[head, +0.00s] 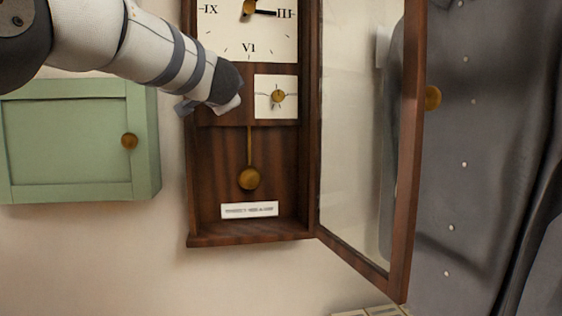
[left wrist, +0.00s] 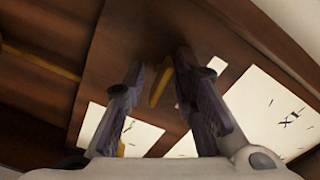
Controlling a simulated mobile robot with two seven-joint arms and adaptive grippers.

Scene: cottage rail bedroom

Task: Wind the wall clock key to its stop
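The wooden wall clock (head: 215,160) hangs with its glass door (head: 362,130) swung open to the right. Its main dial (head: 230,35) is at the top, with a small white dial (head: 265,98) and brass knob below. My left gripper (head: 222,104) is at the panel left of the small dial and hides what is behind it. In the left wrist view, a slim brass piece, apparently the key (left wrist: 160,86), stands between the fingers (left wrist: 159,75). The fingers are apart, with a gap visible on the left side of the key. My right gripper is not in view.
A green wall cabinet (head: 70,140) is at the left. The brass pendulum (head: 249,178) and a label (head: 249,210) are low in the clock case. A dark grey garment (head: 480,150) hangs right of the open door. The wall below the clock is bare.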

